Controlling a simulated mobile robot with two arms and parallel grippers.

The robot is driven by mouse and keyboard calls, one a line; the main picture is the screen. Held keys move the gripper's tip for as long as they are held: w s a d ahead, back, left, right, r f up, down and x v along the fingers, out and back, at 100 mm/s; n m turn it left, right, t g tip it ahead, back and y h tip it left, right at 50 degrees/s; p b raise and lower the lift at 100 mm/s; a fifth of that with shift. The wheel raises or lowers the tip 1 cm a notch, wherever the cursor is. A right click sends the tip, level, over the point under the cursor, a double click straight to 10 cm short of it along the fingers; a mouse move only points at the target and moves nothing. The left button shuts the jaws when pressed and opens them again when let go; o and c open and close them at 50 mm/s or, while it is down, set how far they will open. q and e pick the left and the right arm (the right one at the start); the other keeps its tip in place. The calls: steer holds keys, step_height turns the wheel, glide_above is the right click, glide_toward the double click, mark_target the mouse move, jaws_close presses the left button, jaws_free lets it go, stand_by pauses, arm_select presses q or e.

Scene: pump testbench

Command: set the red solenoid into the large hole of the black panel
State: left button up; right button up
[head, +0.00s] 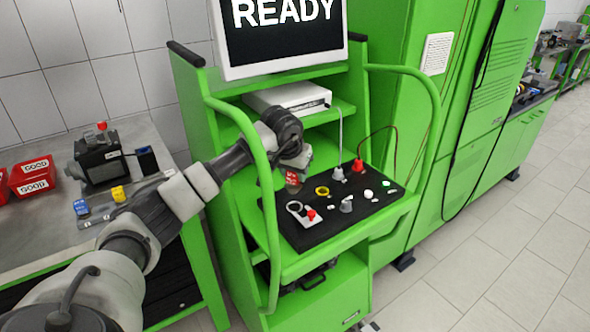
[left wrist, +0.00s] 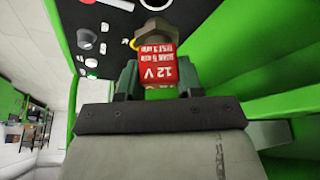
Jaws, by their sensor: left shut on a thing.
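The red solenoid (left wrist: 158,68), with a white "12 V" label and a brass-coloured hex fitting at its far end, is between the jaws of my left gripper (left wrist: 158,84). In the head view the red solenoid (head: 293,178) shows small below my left gripper (head: 295,166), at the back left part of the black panel (head: 345,217). A yellow ring (head: 322,191) is just right of the solenoid, on the panel. Whether the solenoid touches the panel I cannot tell. I cannot make out the large hole clearly. My right gripper is not in view.
A bench with red "GOOD" bins (head: 34,177) stands left.

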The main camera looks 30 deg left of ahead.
mark_target(295, 187)
arm_select(q)
steer(key=shift+f+b, duration=1.6)
steer(key=shift+f, duration=1.1)
steer(key=shift+w+a, duration=0.1)
steer(key=shift+w, duration=0.4)
steer(key=shift+f+b, duration=0.75)
steer(key=shift+f, duration=0.1)
steer(key=shift+r, duration=0.1)
steer(key=o, duration=1.4)
steer(key=shift+r, duration=0.1)
steer(key=shift+r+p, duration=2.65)
steer(key=shift+r, duration=1.2)
